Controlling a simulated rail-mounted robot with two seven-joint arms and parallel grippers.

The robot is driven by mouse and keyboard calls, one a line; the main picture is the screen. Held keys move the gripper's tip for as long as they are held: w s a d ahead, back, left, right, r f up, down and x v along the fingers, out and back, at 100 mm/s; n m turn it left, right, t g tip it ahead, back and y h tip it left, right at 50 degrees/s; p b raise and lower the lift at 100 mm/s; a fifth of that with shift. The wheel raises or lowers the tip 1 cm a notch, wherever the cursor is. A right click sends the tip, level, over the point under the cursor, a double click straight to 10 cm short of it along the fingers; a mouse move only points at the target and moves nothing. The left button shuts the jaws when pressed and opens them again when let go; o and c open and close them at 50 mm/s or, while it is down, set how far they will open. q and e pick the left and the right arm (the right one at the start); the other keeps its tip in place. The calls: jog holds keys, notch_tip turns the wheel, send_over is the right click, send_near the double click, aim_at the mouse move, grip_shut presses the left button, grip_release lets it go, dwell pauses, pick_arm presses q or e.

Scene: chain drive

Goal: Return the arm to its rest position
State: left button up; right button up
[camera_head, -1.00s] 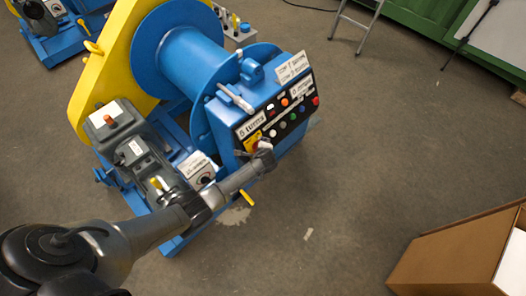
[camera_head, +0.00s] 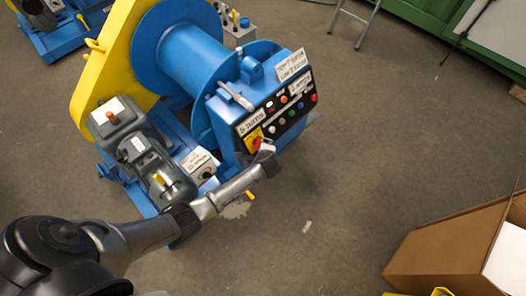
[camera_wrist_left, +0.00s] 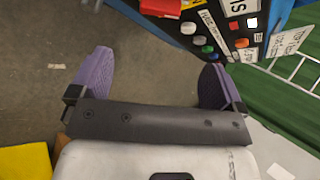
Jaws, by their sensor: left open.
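My left arm comes in from the lower left in the head view, and its gripper (camera_head: 266,152) is in front of the lower left of the winch's control panel (camera_head: 285,113). A red knob on a yellow plate (camera_head: 257,142) shows just beyond the gripper; I cannot tell from this view whether they touch. In the left wrist view, the two purple fingers (camera_wrist_left: 156,72) are wide apart with bare floor between them. The panel's buttons (camera_wrist_left: 200,40) lie beyond the right finger. My right gripper is not in view.
The blue winch drum (camera_head: 187,55) and yellow chain guard (camera_head: 105,65) stand behind my arm. A grey gearbox (camera_head: 135,140) is close beside it. A cardboard box (camera_head: 440,245) is at lower right, with open floor (camera_head: 370,150) between. A ladder (camera_head: 355,20) stands at the back.

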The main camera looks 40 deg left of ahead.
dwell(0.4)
pick_arm(q)
jog(key=d+r+n+h, duration=0.2)
jog(key=d+r+n, duration=0.3)
jog(key=r+n, duration=0.55)
jog(key=s+d+r+t+h, duration=0.1)
jog(key=s+d+r+h, duration=0.2)
jog(key=s+r, duration=0.5)
jog(key=s+f+g+h, duration=0.1)
jog(key=s+f+g, duration=0.1)
jog(key=s, duration=1)
jog(key=s+f+g, duration=0.1)
jog(key=s+f, duration=0.2)
jog(key=s, duration=0.8)
notch_tip(320, 180, up, 22)
jog(key=p, duration=2.2)
jog(key=shift+s+d+r+n, duration=0.2)
jog(key=shift+s+d+n, duration=0.15)
jog(key=shift+s+d, duration=0.05)
